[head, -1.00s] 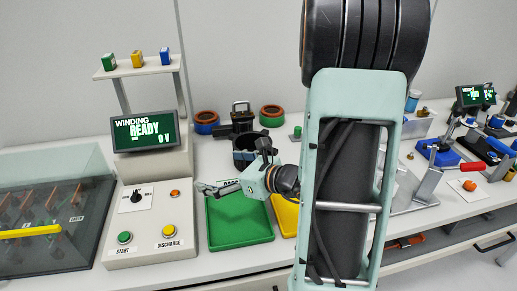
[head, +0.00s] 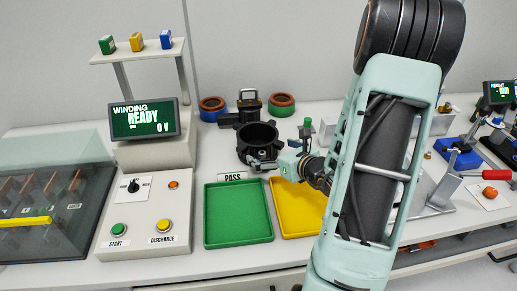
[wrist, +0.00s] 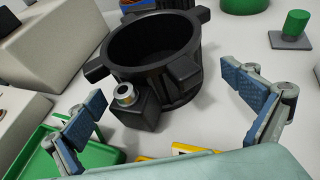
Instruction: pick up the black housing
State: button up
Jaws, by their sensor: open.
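The black housing (head: 258,138) is a hollow black ring with lugs, standing upright on the bench behind the trays in the head view. In the wrist view the housing (wrist: 153,45) shows its open top and a block with a metal fitting on its near side. My gripper (wrist: 172,110) is open and empty, with one blue-padded finger on each side of the housing's near part. In the head view my gripper (head: 262,165) is at the housing's near side, and its fingers are partly hard to make out. I cannot tell whether they touch it.
A green tray (head: 238,240) and a yellow tray (head: 296,233) lie in front. Red-topped rings (head: 282,100) and a black fixture (head: 248,104) stand behind. The winding control box (head: 148,215) is at left. A green peg on a plate (wrist: 295,27) is to the right.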

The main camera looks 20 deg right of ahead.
jog(key=x, duration=0.2)
jog(key=f+x, duration=0.1)
jog(key=x, duration=0.1)
jog(key=shift+a+f, duration=0.1)
jog(key=shift+a, duration=0.15)
jog(key=shift+w+f, duration=0.15)
jog(key=shift+w, duration=0.35)
jog(key=c, duration=1.7)
jog(key=shift+r, duration=0.2)
jog(key=shift+c, duration=0.9)
